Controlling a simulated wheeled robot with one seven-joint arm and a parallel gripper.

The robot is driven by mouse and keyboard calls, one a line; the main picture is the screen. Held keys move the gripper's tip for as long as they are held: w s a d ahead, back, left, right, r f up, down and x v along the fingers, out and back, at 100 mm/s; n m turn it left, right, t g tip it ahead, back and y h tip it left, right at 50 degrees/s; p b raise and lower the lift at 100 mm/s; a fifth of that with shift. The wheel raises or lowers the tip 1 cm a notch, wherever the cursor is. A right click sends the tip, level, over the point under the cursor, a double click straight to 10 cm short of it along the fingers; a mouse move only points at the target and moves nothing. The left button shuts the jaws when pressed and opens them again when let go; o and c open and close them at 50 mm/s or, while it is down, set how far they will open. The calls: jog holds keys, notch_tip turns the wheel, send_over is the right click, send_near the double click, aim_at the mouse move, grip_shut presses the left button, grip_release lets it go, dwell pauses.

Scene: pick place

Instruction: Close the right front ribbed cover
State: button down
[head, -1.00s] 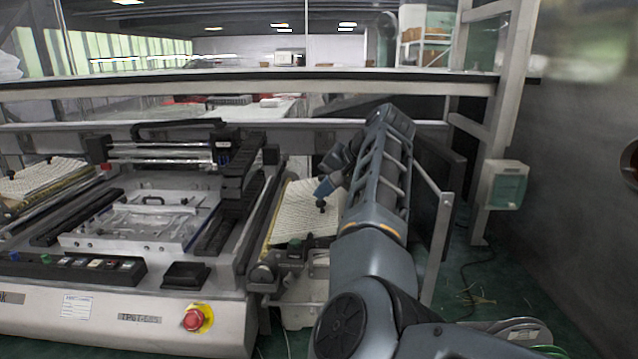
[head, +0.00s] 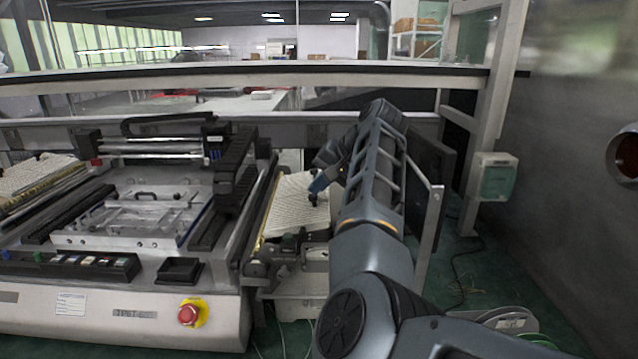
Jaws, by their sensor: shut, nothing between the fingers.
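The right front ribbed cover (head: 289,213) is a pale panel with fine ridges, right of the machine's centre in the head view. It appears to lie nearly flat over its side frame, but I cannot tell whether it is fully down. A small black knob (head: 313,200) stands on its right part. My gripper (head: 318,186) is shut and empty, just above and beside the knob at the cover's right side. I cannot tell whether its fingertips touch the knob. My forearm hides the cover's right edge.
Another ribbed cover (head: 40,175) lies at the machine's far left. A red stop button (head: 188,314) is on the front panel. A metal post (head: 431,235) stands right of my arm, and a grey wall (head: 575,240) fills the right side.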

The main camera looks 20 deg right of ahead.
jog(key=w+a+r+v, duration=0.1)
jog(key=v, duration=1.1)
jog(key=shift+r, duration=0.15)
jog(key=shift+s, duration=0.15)
